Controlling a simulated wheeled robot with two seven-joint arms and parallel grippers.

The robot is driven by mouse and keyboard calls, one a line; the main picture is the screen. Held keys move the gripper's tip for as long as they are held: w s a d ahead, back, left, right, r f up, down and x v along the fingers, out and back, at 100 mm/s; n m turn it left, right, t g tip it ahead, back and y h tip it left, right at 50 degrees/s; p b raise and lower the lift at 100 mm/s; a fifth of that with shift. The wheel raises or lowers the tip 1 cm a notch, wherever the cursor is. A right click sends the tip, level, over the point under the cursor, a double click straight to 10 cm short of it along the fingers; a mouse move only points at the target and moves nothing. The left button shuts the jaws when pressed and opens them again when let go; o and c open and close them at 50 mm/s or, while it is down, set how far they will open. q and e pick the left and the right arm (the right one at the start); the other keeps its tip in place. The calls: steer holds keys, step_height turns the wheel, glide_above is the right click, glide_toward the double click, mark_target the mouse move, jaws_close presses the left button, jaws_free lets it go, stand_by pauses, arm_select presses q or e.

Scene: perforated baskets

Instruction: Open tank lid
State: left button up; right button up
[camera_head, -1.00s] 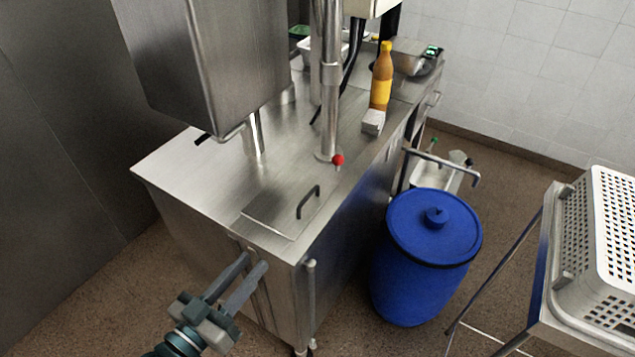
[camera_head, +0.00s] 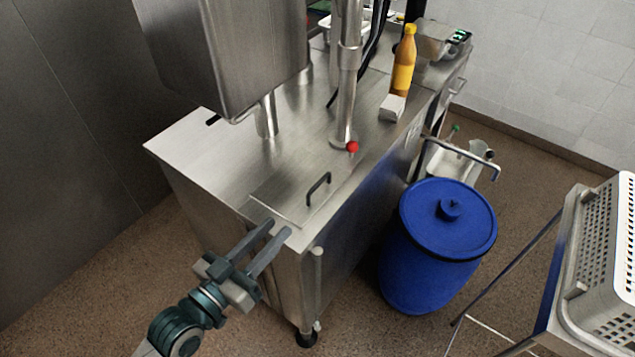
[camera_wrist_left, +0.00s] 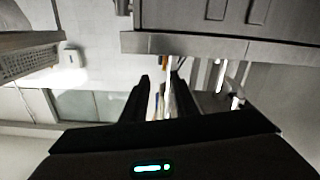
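The tank lid (camera_head: 293,203) is a flat steel panel set in the top of the steel counter (camera_head: 192,168), near its front corner. It lies flat and carries a dark bar handle (camera_head: 318,188). My left gripper (camera_head: 277,232) is in front of the counter's front corner, with its fingertips close to the near edge of the lid. Its fingers are apart with nothing between them. In the left wrist view the two dark fingers (camera_wrist_left: 155,103) are also apart, below the counter edge in the picture. My right gripper is in neither view.
A red knob (camera_head: 352,146) and a steel post stand behind the lid. A steel box (camera_head: 220,60) hangs over the counter at left. A blue barrel (camera_head: 440,245) stands right of the counter. A white perforated basket (camera_head: 615,260) is at far right. An orange bottle (camera_head: 403,65) stands farther back.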

mark_target(308, 194)
arm_select(q)
steer(key=p+x, duration=0.4)
steer(key=x, duration=1)
steer(key=shift+w+r, duration=0.1)
steer(key=shift+x, duration=0.85)
steer(key=shift+c, duration=0.5)
jaws_close()
